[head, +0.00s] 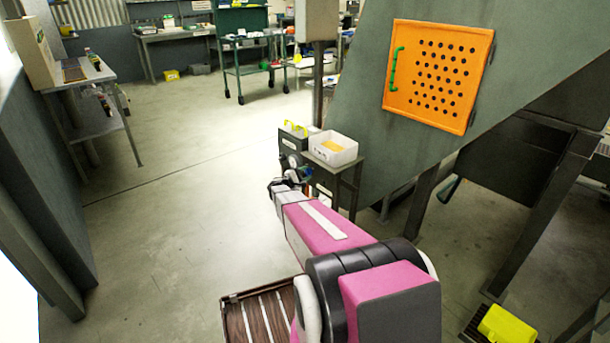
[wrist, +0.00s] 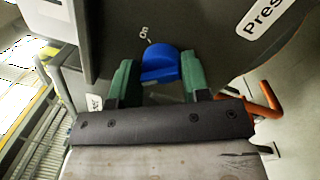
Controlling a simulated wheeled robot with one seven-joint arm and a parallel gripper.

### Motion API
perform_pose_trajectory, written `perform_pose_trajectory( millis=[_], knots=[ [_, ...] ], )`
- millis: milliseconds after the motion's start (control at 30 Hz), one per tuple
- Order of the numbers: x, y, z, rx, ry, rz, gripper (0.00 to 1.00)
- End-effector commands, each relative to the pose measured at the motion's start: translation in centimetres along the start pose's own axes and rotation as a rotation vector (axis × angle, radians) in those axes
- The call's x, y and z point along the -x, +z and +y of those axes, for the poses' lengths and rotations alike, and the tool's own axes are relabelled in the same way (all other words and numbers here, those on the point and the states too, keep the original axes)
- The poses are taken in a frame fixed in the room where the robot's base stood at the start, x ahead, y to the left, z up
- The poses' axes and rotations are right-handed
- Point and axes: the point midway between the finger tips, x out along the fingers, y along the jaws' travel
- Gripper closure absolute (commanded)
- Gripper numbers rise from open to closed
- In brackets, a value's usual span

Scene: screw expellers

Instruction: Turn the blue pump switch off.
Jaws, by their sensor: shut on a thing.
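The blue pump switch (wrist: 160,62) is a rounded knob on a dark grey panel, seen in the upper middle of the wrist view. A small white "on" mark (wrist: 145,32) is printed just above it. My gripper (wrist: 158,80) has its two green fingers on either side of the knob, shut on it. The knob's lower part lies between the fingers. In the head view my arm reaches forward to a grey box (head: 292,142) beside the large sloped machine, and the switch is hidden there.
A white tray (head: 333,148) with yellow contents stands right of the box. An orange perforated door (head: 437,75) is on the sloped machine. An orange handle-like part (wrist: 264,102) lies right of my gripper. Open floor (head: 180,200) lies to the left.

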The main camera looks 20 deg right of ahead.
Motion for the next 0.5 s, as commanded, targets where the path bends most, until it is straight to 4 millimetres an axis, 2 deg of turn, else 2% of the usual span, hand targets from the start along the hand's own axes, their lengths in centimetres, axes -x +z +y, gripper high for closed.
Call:
perform_pose_trajectory(
  millis=[67, 100, 167, 500],
  knots=[
    [-0.02, -0.13, -0.41, 0.000, -0.009, 0.003, 0.81],
    [-0.02, -0.13, -0.40, 0.000, -0.009, 0.003, 0.51],
    [-0.02, -0.12, -0.37, 0.000, -0.008, 0.002, 0.34],
    [0.33, -0.02, -0.14, -0.001, -0.004, 0.001, 0.34]
  ],
)
